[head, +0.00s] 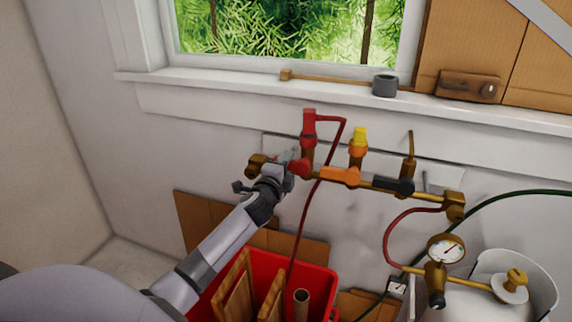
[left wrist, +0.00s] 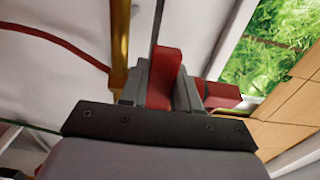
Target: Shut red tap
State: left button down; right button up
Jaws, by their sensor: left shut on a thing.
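The red tap's lever (head: 299,166) is at the left end of the brass pipe on the wall, below a red upright fitting (head: 309,125) with a red hose. My left gripper (head: 284,173) is at this lever, and the jaws cover part of it. In the left wrist view the gripper (left wrist: 160,88) is shut on the red lever (left wrist: 164,78), which shows between the two grey fingers. The brass pipe (left wrist: 120,45) runs close beside the fingers. The lever's exact angle to the pipe is hard to tell. My right gripper is not in view.
An orange lever (head: 340,176) and a black lever (head: 392,185) sit along the same pipe to the right. A red crate (head: 322,279) with wooden pieces stands below. A round gauge (head: 446,249) and a white cylinder (head: 530,275) are at the lower right. A windowsill (head: 230,86) runs above.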

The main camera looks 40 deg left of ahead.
pick_arm(q)
jog(key=shift+r, duration=0.1)
dwell(0.3)
jog(key=c, duration=0.9)
grip_release()
jog(key=v, duration=0.7)
